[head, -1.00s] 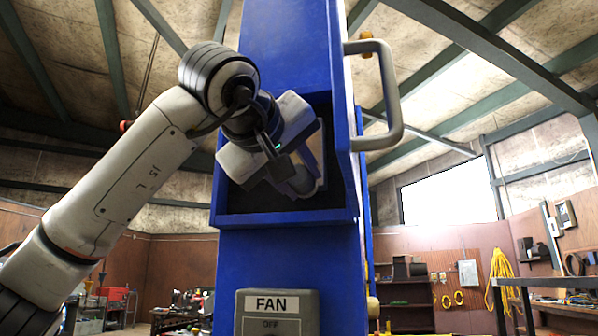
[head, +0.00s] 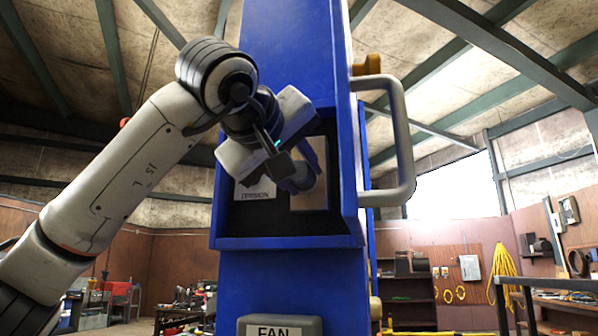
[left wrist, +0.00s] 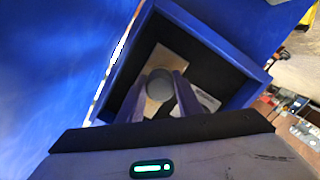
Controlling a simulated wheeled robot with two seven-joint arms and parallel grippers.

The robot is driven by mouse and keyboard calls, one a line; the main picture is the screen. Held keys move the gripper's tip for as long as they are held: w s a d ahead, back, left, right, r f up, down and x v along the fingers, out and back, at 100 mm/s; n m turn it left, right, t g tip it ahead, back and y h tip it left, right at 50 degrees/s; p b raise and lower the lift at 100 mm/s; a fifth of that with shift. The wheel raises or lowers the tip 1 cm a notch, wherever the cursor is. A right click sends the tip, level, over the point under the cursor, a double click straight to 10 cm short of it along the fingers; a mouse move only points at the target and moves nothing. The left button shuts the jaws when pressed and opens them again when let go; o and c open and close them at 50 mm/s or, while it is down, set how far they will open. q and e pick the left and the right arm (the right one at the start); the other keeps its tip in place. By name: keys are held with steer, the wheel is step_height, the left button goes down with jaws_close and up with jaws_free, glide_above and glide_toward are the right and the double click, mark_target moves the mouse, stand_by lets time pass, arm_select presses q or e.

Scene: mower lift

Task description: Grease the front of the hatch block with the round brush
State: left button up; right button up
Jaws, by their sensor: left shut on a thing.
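The blue column (head: 290,60) has an open, dark-lined recess. A tan block (head: 311,200), apparently the hatch block, sits at the recess's back right, partly covered by my gripper. My left gripper (head: 297,176) reaches into the recess mouth, shut on a round grey thing that looks like the round brush (left wrist: 160,84). In the left wrist view its grey disc lies between my two fingers, in front of the tan block (left wrist: 168,58). I cannot tell whether the brush touches the block. My right gripper is out of view.
A grey handle (head: 402,140) juts from the column's right side. A white label (head: 255,193) sits in the recess, left of the block. A FAN box (head: 280,325) is below.

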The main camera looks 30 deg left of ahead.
arm_select(q)
step_height(320, 180, up, 2)
steer(key=shift+r+p, duration=0.1)
steer(key=shift+p, duration=0.75)
steer(key=shift+r+p, duration=0.3)
steer(key=shift+r, duration=3.15)
steer(key=shift+f, duration=0.1)
steer(key=shift+w+f+b, duration=0.1)
steer(key=shift+f+b, duration=2.3)
steer(key=shift+f, duration=1.25)
step_height(320, 180, down, 7)
steer(key=b, duration=0.4)
steer(key=shift+r+b, duration=0.15)
steer(key=shift+b, duration=0.15)
